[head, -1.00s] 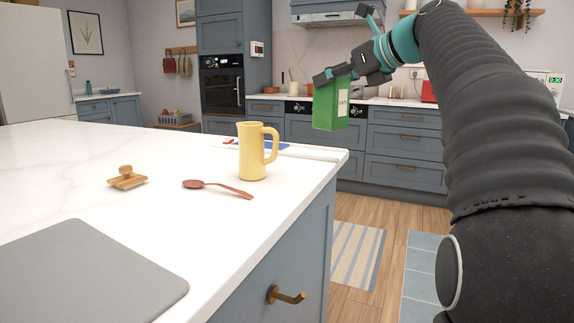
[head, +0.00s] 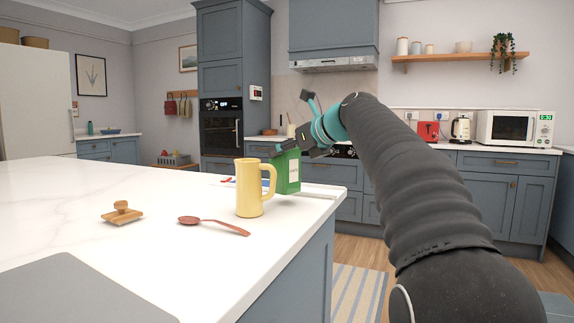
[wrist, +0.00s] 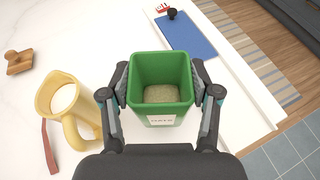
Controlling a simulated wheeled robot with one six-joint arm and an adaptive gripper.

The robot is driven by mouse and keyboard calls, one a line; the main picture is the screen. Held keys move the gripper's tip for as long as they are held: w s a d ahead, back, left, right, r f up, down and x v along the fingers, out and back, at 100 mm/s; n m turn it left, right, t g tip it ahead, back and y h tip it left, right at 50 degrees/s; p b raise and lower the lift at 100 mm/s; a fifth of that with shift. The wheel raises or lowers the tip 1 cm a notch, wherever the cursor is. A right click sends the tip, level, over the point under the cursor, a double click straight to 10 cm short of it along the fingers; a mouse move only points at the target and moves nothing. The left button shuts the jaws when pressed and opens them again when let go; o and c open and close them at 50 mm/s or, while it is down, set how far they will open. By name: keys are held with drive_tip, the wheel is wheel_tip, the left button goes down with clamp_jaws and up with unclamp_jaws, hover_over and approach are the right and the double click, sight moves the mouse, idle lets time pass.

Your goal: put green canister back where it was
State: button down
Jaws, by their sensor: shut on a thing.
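The green canister (head: 287,174) is open-topped, with a pale label and a grainy filling that shows in the wrist view (wrist: 160,71). My gripper (wrist: 162,88) is shut on it, one finger on each side of its walls. In the head view my gripper (head: 291,146) is at the canister's top. The canister is upright over the island's far right part, just behind the yellow jug, which hides part of it. I cannot tell whether its base touches the counter.
The yellow jug (head: 249,190) stands close to the canister's left. A reddish spoon (head: 213,225) and a wooden press (head: 122,213) lie nearer. A blue board (wrist: 187,36) lies beyond the canister. The white island top (head: 60,196) is clear at left.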

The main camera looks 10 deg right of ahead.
drive_tip(key=shift+f+b, duration=0.35)
drive_tip(key=shift+f, duration=0.9)
drive_tip(key=shift+f, duration=0.1)
drive_tip(key=shift+c, duration=1.2)
unclamp_jaws()
drive_tip(key=shift+s, duration=0.15)
drive_tip(key=v, duration=1.2)
drive_tip(key=shift+p, duration=0.4)
